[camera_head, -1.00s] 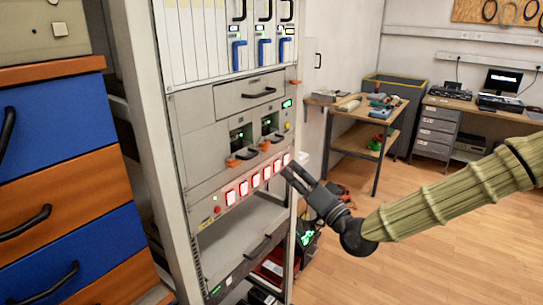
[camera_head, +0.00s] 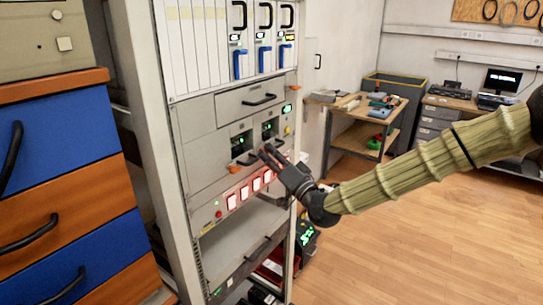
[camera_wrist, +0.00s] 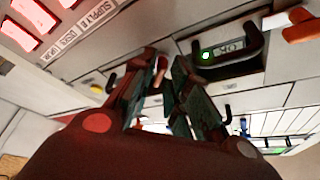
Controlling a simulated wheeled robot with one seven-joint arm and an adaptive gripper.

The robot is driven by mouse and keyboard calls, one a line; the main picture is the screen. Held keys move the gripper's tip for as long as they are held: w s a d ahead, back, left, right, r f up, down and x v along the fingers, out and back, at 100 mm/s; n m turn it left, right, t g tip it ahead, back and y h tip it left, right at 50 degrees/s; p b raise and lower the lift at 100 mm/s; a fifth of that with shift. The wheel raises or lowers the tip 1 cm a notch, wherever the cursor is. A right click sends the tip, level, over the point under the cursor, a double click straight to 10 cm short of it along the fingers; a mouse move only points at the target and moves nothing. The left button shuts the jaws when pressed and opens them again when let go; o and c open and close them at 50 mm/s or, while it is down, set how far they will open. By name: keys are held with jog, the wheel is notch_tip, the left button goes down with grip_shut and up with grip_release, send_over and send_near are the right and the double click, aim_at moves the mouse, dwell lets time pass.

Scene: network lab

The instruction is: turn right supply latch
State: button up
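My gripper (camera_head: 270,153) is at the front of the rack, level with the supply modules, and its fingers stand apart. In the wrist view, which looks roughly upside down, the gripper (camera_wrist: 164,58) points at the module fronts. The small orange right supply latch (camera_wrist: 161,70) shows in the gap between the fingers. I cannot tell whether they touch it. In the head view my gripper hides this latch. The orange left supply latch (camera_head: 233,169) is in plain view; it also shows at the upper right of the wrist view (camera_wrist: 303,27).
A black module handle (camera_wrist: 240,48) with a green light is close beside the fingers. Lit red-white switches (camera_head: 245,191) sit just below. A drawer with a black handle (camera_head: 259,100) is above. A blue and orange cabinet (camera_head: 60,150) stands left; floor at right is clear.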

grip_shut()
jog(key=shift+m, duration=0.4)
jog(key=shift+s+a+r+m+g+h+b, duration=0.2)
jog(key=shift+m+h, duration=0.35)
jog(key=shift+m, duration=0.95)
jog(key=shift+w+d+f+m+g+h+b, duration=0.15)
jog(key=shift+m+g+h, duration=0.35)
jog(key=shift+m, duration=1)
jog(key=shift+s+a+r+m+g+h+b, duration=0.15)
jog(key=shift+m+h, duration=0.5)
jog(key=shift+m, duration=0.85)
jog(key=shift+d, duration=0.1)
grip_release()
